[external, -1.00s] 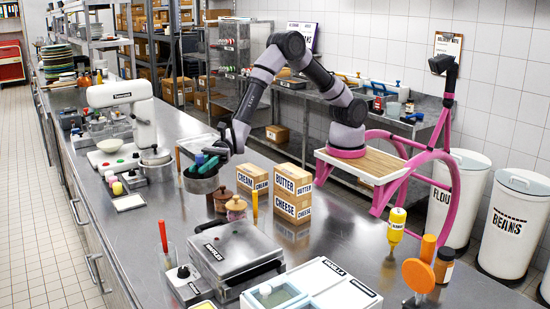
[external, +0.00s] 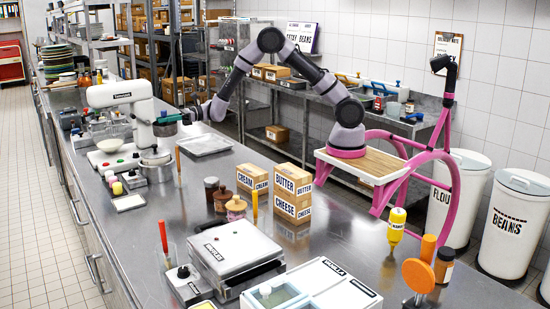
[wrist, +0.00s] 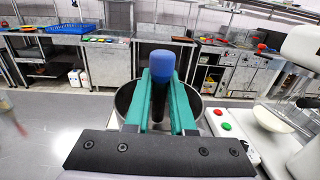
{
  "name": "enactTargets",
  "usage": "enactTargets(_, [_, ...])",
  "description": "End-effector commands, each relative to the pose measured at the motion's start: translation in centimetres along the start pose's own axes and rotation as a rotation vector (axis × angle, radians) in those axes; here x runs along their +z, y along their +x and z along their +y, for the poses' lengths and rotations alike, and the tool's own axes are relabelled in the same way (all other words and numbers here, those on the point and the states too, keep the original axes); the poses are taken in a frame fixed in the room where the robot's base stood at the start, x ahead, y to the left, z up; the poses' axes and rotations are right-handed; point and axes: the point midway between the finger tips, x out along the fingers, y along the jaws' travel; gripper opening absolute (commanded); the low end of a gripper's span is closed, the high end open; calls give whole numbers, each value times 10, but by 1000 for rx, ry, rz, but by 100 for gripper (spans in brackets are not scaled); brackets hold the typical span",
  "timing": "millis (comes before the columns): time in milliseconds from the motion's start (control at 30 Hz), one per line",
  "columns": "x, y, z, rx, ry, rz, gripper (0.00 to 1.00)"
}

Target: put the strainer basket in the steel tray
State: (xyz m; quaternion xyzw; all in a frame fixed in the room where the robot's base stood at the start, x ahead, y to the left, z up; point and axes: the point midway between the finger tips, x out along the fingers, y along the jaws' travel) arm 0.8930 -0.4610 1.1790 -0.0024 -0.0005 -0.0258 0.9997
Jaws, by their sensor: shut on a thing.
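My gripper (external: 183,117) is shut on the strainer basket. In the wrist view its teal fingers (wrist: 160,103) close around the basket's dark upright handle, which has a blue top (wrist: 162,66). The steel tray (external: 205,145) lies flat on the counter, empty, to the right of and below my gripper.
The white mixer (external: 120,92) stands left of the held basket, with a steel pot (external: 156,168) near its base. An orange stick (external: 178,160) stands upright in front of the tray. Cartons (external: 292,190) and jars (external: 236,207) stand nearer. The counter around the tray is mostly clear.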

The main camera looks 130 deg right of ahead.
Motion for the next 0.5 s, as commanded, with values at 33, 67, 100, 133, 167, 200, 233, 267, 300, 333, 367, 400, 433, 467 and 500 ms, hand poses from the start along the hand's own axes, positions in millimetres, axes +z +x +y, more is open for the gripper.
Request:
enactTargets(33, [0, -15, -28, -40, -1, 0, 0])
enactTargets(67, [0, -23, -42, -60, -1, 0, 0])
enactTargets(100, [0, -34, -61, -87, -1, 0, 0])
enactTargets(133, [0, -43, -75, -108, 0, 0, 0])
enactTargets(167, [1, -52, -88, -128, 0, 0, 0])
enactTargets(200, [1, -65, -106, -155, 0, 0, 0])
enactTargets(233, [1, -75, -120, -176, 0, 0, 0])
enactTargets(267, [1, -86, -133, -197, 0, 0, 0])
enactTargets(300, [1, -100, -150, -224, 1, 0, 0])
enactTargets(333, [1, -110, -162, -245, 1, 0, 0])
enactTargets(367, [1, -122, -174, -265, 1, 0, 0])
enactTargets(400, [1, -137, -190, -292, 1, 0, 0])
enactTargets(433, [1, -148, -201, -312, 1, 0, 0])
enactTargets(467, [1, -160, -212, -332, 1, 1, 0])
enactTargets(500, [2, -174, -226, -357, 1, 1, 0])
